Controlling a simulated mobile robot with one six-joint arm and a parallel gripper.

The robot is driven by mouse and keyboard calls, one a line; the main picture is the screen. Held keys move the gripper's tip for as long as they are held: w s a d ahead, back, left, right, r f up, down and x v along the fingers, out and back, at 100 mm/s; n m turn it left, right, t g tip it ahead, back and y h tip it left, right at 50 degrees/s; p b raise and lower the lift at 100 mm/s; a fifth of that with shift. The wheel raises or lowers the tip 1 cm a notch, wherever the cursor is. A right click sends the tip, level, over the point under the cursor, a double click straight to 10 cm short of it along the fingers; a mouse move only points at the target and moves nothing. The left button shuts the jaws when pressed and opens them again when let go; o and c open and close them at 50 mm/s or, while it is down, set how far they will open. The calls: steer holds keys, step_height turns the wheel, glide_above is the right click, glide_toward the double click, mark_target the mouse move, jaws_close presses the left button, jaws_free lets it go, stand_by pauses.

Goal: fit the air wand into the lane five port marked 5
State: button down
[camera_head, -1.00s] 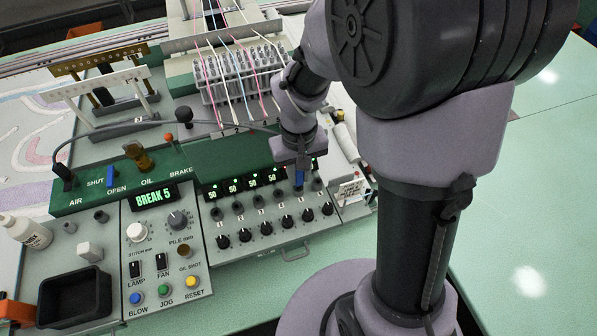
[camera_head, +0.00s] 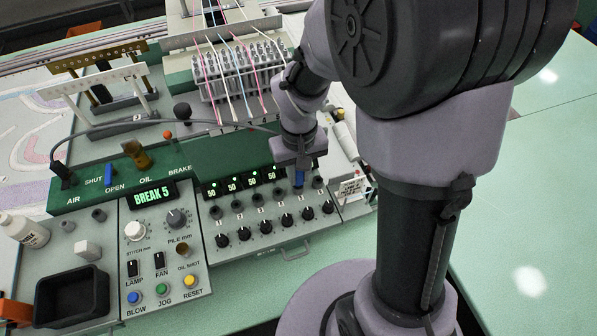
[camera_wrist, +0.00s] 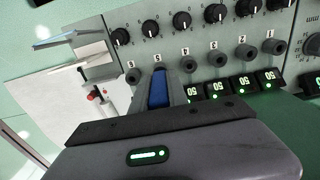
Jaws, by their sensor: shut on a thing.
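My gripper (camera_head: 298,152) is shut on the blue air wand and points down at the lane panel. The air wand (camera_wrist: 158,88) shows as a blue body at the jaws in the wrist view, and its lower part (camera_head: 299,179) shows below the gripper in the head view. It stands over the lane five place in the port row, between the port marked 4 (camera_wrist: 188,64) and the outermost port (camera_wrist: 134,76). The wand and gripper hide port 5. I cannot tell whether the tip is inside it or just above it.
Knobs (camera_head: 287,220) line the panel in front of the ports, with green number displays (camera_head: 233,184) behind. A dark hose (camera_head: 110,126) runs from the AIR fitting toward my gripper. A yarn rack (camera_head: 240,72) stands behind. A "BREAK 5" display (camera_head: 153,195) is at left.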

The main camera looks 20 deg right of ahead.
steer(key=shift+f+b, duration=0.6)
steer(key=shift+f, duration=0.15)
steer(key=c, duration=1.2)
jaws_free()
steer(key=shift+r, duration=0.1)
step_height(320, 180, up, 18)
steer(key=p, duration=0.5)
steer(key=shift+f, duration=0.25)
